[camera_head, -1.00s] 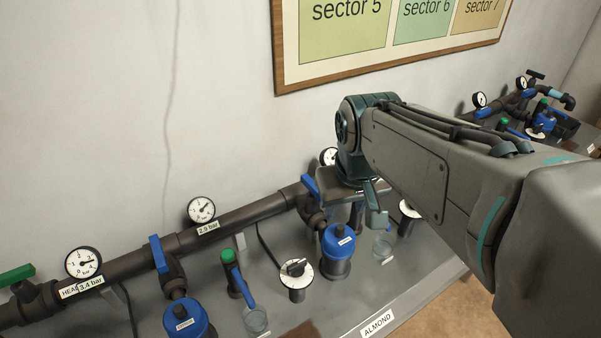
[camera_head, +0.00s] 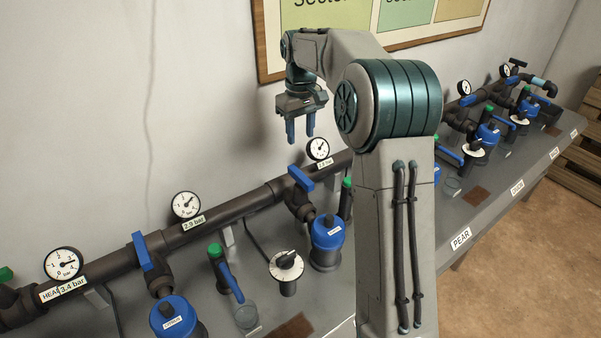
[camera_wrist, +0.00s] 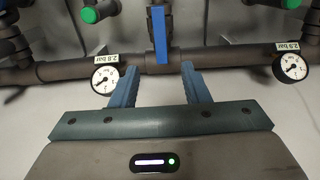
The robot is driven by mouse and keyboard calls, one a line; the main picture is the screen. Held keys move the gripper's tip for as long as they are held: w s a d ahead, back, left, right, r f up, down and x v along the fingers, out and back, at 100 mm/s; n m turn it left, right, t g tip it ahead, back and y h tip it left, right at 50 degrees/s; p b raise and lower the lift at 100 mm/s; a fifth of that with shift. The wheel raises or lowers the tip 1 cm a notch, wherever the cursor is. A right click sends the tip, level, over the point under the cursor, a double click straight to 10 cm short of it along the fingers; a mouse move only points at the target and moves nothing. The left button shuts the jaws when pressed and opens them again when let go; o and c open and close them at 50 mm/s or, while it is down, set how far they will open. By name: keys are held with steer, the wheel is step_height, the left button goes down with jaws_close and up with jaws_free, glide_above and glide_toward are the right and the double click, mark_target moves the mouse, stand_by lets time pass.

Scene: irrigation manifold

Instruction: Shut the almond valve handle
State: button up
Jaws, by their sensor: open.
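A blue valve handle (camera_head: 301,178) sits on a branch of the dark main pipe, between the 2.9 bar gauge and the gauge to its right. In the wrist view this handle (camera_wrist: 159,35) stands upright in the picture, crosswise to the main pipe and along the branch. My gripper (camera_head: 301,140) is open and empty, pointing down above the pipe, apart from the handle. In the wrist view its fingers (camera_wrist: 158,80) lie left and right of the handle's line. No readable almond label shows now, so which handle is almond is not certain.
Another blue handle (camera_head: 141,250) is on the pipe at left. Blue-capped filters (camera_head: 327,237), a white dial (camera_head: 286,265) and a green-topped post (camera_head: 215,250) with a blue lever stand on the grey bench. My arm hides part of the bench. The air around my gripper is clear.

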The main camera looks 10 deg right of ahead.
mark_target(300, 174)
step_height(300, 174, down, 14)
steer(key=shift+r+p, duration=0.15)
steer(key=shift+p, duration=0.7)
jaws_close()
